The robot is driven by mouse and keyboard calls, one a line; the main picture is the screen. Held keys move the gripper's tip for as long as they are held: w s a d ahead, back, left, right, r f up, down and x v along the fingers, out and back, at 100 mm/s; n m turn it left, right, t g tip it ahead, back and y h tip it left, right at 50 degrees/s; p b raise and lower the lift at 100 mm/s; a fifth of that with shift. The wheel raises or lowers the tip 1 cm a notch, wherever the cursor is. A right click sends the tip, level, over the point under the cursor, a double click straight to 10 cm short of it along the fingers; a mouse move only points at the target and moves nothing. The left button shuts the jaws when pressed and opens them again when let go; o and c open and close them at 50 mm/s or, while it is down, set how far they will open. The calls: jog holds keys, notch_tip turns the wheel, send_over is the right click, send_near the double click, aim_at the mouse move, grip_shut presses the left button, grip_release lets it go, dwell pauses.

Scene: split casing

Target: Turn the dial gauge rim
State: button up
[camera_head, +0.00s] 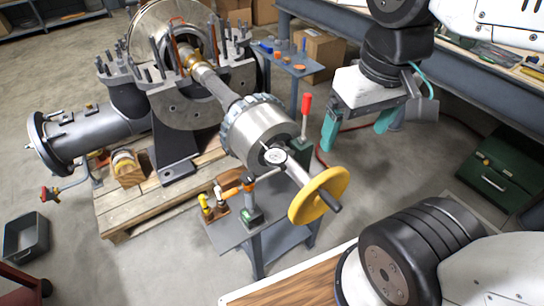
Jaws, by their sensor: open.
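The dial gauge (276,156) is small and round with a white face and a dark rim. It sits at the front end of the metal cylinder on the shaft, behind the yellow handwheel (319,195). My gripper (357,132) has two teal fingers that hang downward, spread apart with nothing between them. It is to the right of the gauge and higher in the picture, apart from it. The red-handled lever (305,106) stands between them in the picture. The gauge's markings are too small to read.
The split casing (193,105) with upright studs stands on a wooden pallet (135,205). A small grey table (233,235) with fittings stands below the gauge. A blue-grey bench (460,85) runs along the right, with a green toolbox (495,170) below. The floor at lower left is mostly open.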

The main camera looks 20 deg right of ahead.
jog(key=m+g, duration=0.1)
jog(key=g, duration=0.1)
send_over(276, 156)
notch_tip(276, 156, down, 19)
jog(key=shift+f, duration=0.1)
jog(key=shift+t, duration=0.3)
notch_tip(276, 156, down, 8)
jog(key=shift+r, duration=0.15)
jog(key=c, duration=1)
